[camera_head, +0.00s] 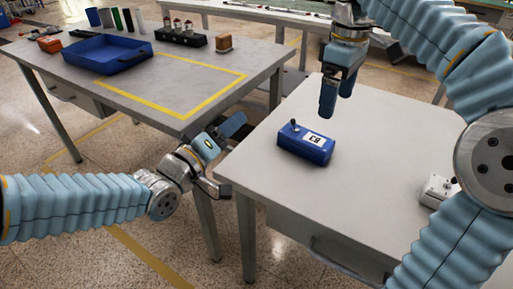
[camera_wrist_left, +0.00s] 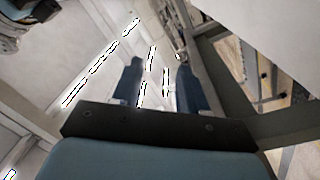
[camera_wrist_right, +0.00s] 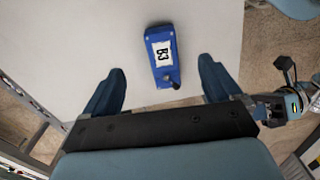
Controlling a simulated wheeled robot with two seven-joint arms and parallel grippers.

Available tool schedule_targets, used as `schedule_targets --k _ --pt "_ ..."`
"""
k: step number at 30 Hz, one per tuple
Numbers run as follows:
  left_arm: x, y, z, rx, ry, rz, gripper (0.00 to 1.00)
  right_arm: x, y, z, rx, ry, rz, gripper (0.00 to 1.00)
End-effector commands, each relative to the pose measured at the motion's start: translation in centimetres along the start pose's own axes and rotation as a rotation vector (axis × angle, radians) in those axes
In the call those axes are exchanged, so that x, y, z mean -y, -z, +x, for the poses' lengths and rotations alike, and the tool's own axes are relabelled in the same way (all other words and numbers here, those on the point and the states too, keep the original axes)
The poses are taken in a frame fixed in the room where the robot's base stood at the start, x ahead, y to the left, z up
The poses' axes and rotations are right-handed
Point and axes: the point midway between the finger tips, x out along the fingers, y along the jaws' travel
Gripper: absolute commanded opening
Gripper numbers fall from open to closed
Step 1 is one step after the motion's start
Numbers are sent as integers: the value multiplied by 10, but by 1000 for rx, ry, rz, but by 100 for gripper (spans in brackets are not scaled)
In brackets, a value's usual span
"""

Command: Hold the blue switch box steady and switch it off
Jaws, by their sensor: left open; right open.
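The blue switch box (camera_head: 305,145) lies on the near grey table, close to its left edge. It has a white label with "B3" and a small dark lever (camera_head: 294,124) on top at its left end. In the right wrist view the box (camera_wrist_right: 163,57) is beyond and between the fingertips, lever end nearest. My right gripper (camera_head: 337,95) points down, open and empty, above and behind the box, apart from it. My left gripper (camera_head: 228,158) is open and empty just off the table's left edge, left of the box. The left wrist view does not show the box.
A white device (camera_head: 437,190) stands at the near table's right, partly hidden by my right arm. The far table (camera_head: 180,70) holds a blue tray (camera_head: 108,54), a black rack (camera_head: 181,37), a brown block (camera_head: 224,43) and a yellow-taped clear area. The near table (camera_head: 270,185) is bare around the box.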

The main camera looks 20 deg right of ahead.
Motion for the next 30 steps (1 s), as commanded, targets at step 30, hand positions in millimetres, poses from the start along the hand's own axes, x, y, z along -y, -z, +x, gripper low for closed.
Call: schedule_targets --k 30 --pt "-22 -70 -1 134 -108 -22 43 0 0 127 1 1 0 92"
